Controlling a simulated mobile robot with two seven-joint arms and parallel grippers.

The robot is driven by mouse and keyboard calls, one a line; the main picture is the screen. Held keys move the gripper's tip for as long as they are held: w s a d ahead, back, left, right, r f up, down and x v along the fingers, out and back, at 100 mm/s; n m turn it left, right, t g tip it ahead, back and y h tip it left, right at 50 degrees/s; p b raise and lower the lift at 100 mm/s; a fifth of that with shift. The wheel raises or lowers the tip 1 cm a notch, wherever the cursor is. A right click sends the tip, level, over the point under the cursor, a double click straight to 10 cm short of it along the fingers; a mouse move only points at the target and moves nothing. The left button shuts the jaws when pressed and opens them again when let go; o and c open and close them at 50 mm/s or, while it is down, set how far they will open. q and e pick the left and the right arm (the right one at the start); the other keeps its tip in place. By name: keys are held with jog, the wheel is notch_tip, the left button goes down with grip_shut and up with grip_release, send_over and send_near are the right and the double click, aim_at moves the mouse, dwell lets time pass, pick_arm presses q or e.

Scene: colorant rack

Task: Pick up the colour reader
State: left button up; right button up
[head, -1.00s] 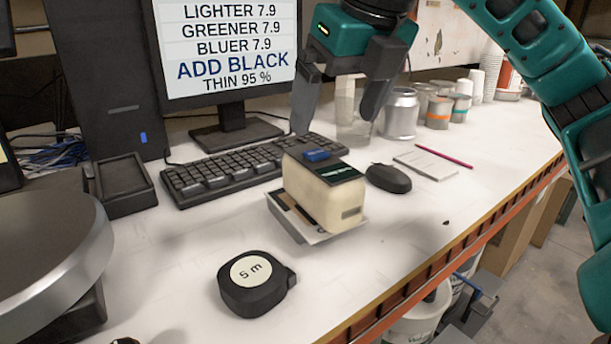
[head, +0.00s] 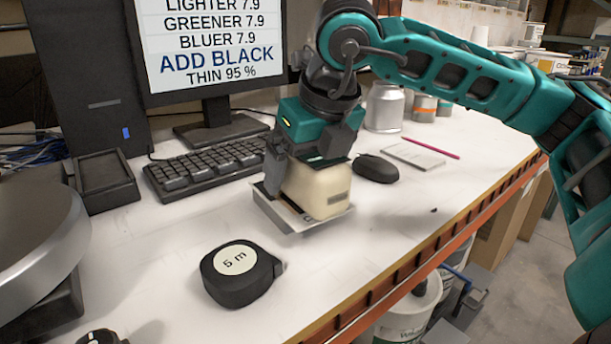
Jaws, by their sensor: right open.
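The colour reader (head: 318,190) is a cream block-shaped device. It stands in a shallow pale tray (head: 292,225) on the white bench, in front of the keyboard. My right gripper (head: 300,166) is right over it, pointing down and open. One dark finger reaches down at the reader's left side; the other finger is mostly hidden behind the wrist and the reader. The gripper body covers the reader's top, so its blue button and dark screen are hidden. I cannot tell whether the fingers touch the reader. My left gripper does not show.
A black tape measure (head: 238,275) lies in front. A mouse (head: 376,168) is close on the right, the keyboard (head: 205,167) behind left, the monitor (head: 205,50) behind it. A metal can (head: 384,108) stands at the back. The bench's orange edge (head: 440,250) runs along the right.

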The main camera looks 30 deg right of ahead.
jog(key=c, duration=1.5)
jog(key=shift+r, duration=0.15)
jog(key=shift+c, duration=1.2)
